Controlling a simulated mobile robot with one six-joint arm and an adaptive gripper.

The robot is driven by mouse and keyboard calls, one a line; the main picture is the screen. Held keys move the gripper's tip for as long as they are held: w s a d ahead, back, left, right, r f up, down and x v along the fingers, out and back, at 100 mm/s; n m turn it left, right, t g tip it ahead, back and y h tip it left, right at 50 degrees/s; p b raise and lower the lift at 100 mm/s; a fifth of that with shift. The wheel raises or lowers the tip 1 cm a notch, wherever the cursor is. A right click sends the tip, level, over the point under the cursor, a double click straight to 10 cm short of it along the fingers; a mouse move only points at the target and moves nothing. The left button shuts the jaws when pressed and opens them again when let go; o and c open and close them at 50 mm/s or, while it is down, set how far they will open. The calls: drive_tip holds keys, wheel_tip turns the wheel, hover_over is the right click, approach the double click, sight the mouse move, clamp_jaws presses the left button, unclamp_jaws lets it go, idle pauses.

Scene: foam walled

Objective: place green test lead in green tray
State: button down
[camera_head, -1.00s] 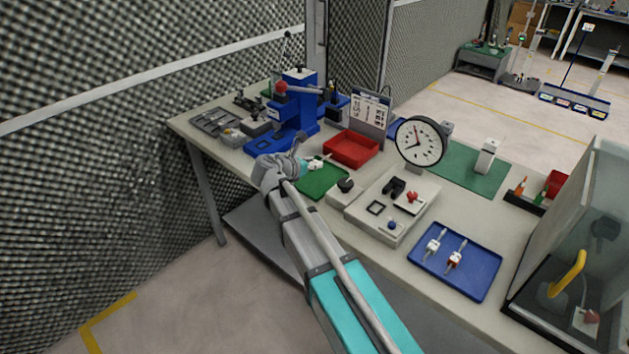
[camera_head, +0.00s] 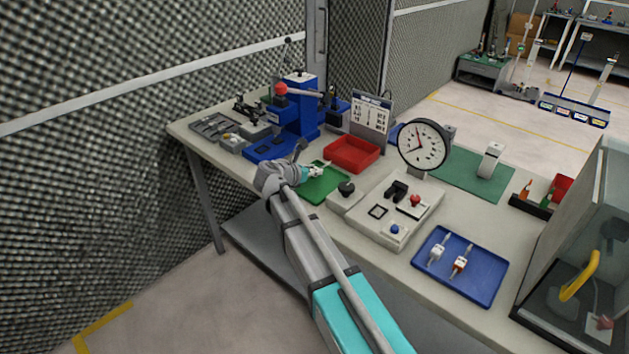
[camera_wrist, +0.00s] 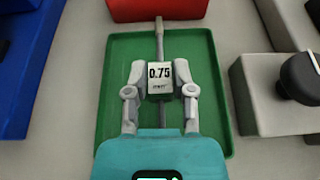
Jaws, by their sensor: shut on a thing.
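My gripper (camera_wrist: 161,88) is shut on a slim grey rod with a white block marked 0.75 (camera_wrist: 159,72), which I take as the test lead; no green shows on it. In the wrist view the lead points away from me, over the green tray (camera_wrist: 118,65). Its tip reaches the tray's far rim. I cannot tell whether it touches the tray floor. In the head view my gripper (camera_head: 306,172) is at the left part of the green tray (camera_head: 325,190), and the lead is small there.
A red tray (camera_head: 352,153) lies just behind the green one. A blue press (camera_head: 298,110) stands to the left. A grey block with a black knob (camera_head: 346,188) is close on the right. A blue tray (camera_head: 459,266) holds two similar leads. A dial gauge (camera_head: 423,144) stands farther back.

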sight(313, 177)
drive_tip(key=shift+f+b, duration=1.3)
drive_tip(key=shift+f, duration=0.3)
drive_tip(key=shift+f, duration=0.15)
drive_tip(key=shift+c, duration=2.3)
unclamp_jaws()
drive_tip(key=shift+r, duration=0.25)
drive_tip(key=shift+s+a+r, duration=0.15)
drive_tip(key=shift+s+a, duration=0.05)
drive_tip(key=p+v, duration=0.4)
drive_tip(key=v, duration=0.7)
drive_tip(key=shift+s+a+p, duration=0.15)
drive_tip(key=shift+p, duration=0.2)
